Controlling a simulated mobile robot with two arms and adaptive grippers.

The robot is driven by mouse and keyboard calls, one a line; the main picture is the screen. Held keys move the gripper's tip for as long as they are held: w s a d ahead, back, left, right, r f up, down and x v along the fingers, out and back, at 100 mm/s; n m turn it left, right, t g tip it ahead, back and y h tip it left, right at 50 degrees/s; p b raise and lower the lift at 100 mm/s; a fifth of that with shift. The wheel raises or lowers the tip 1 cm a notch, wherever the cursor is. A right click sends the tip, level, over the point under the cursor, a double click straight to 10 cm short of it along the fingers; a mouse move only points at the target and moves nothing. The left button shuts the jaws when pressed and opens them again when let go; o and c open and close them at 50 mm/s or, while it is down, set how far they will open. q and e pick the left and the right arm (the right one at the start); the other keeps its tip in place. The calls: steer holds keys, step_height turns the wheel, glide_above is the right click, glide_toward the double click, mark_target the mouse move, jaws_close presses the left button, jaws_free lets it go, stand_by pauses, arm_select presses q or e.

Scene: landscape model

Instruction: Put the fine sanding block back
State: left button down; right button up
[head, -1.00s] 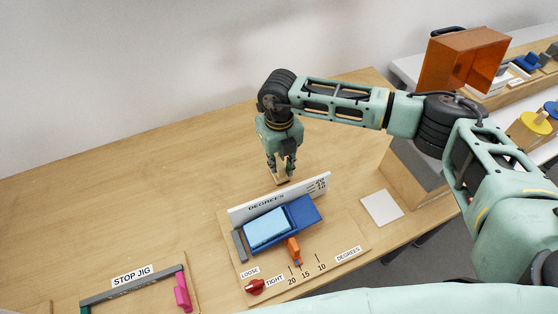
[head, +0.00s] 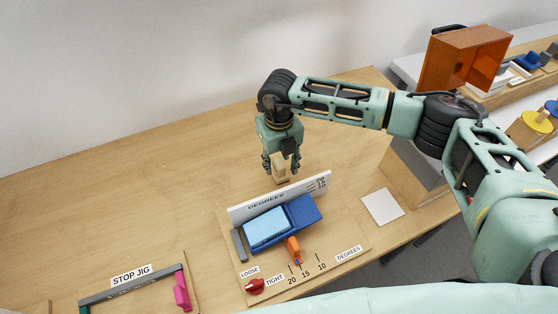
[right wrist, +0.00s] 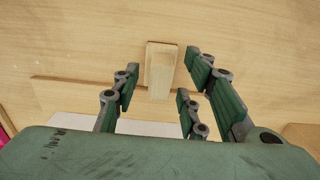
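A small tan block (head: 280,172), which looks like the sanding block, is on the wooden table just behind the white DEGREES board (head: 250,206). It also shows in the right wrist view (right wrist: 160,72). I cannot read any grit mark on it. My right gripper (head: 281,166) points down over the block. Its fingers are spread, with a gap on each side of the block in the right wrist view (right wrist: 160,88). My left gripper is not in view.
In front of the block is a jig with a blue block (head: 268,227), an orange pointer (head: 293,249) and a red knob (head: 255,286). A white pad (head: 382,207) lies to the right. A stop jig (head: 130,289) is at lower left. The table's left and back are clear.

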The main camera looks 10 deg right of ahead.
step_height(320, 180, up, 12)
stand_by(0.6)
